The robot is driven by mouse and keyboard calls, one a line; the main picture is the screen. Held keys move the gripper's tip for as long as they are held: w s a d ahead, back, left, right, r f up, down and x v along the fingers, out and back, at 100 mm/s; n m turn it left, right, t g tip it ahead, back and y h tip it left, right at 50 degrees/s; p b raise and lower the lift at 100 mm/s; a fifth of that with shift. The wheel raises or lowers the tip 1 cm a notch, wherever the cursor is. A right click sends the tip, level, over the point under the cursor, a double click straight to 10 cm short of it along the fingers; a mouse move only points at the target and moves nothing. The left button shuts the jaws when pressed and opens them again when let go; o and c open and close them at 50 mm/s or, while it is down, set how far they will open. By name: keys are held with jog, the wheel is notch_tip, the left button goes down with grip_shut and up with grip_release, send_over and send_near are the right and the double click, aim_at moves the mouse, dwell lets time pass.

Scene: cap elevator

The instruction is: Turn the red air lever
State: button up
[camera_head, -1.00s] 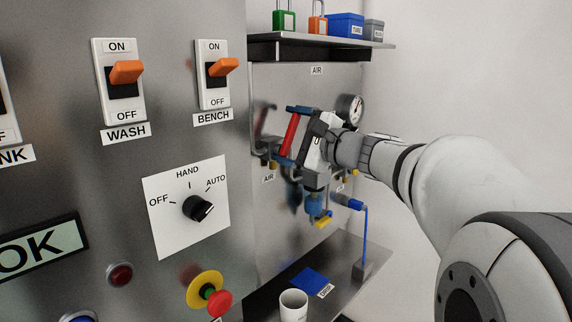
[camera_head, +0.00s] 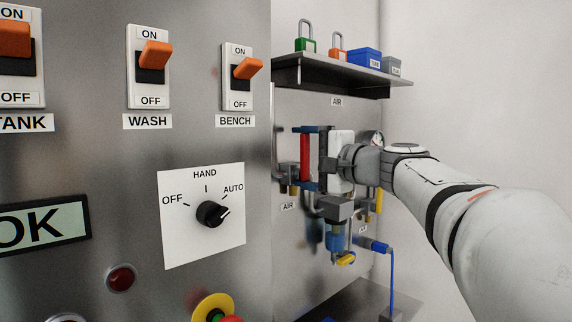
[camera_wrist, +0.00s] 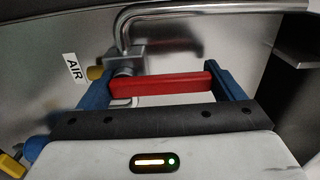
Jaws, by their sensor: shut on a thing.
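The red air lever (camera_head: 305,157) stands upright in the head view, in front of the steel panel with AIR labels. My gripper (camera_head: 311,157) is shut on it, with one blue finger at its upper end and one at its lower end. In the wrist view the red lever (camera_wrist: 160,86) runs across between the two blue fingers of my gripper (camera_wrist: 161,82). The lever's valve body behind it shows only in part. A bent steel pipe (camera_wrist: 130,30) passes beyond the lever.
A shelf (camera_head: 345,75) with padlocks and boxes is above my gripper. A gauge (camera_head: 373,138) is partly hidden behind my wrist. A blue filter bowl with a yellow tap (camera_head: 346,258) hangs below. The switch panel (camera_head: 130,200) stands to the left.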

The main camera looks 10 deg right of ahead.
jog(key=shift+f, duration=0.35)
jog(key=o, duration=0.9)
jog(key=shift+o, duration=1.3)
jog(key=shift+s+r, duration=0.2)
jog(key=v, duration=0.8)
jog(key=shift+w, duration=0.1)
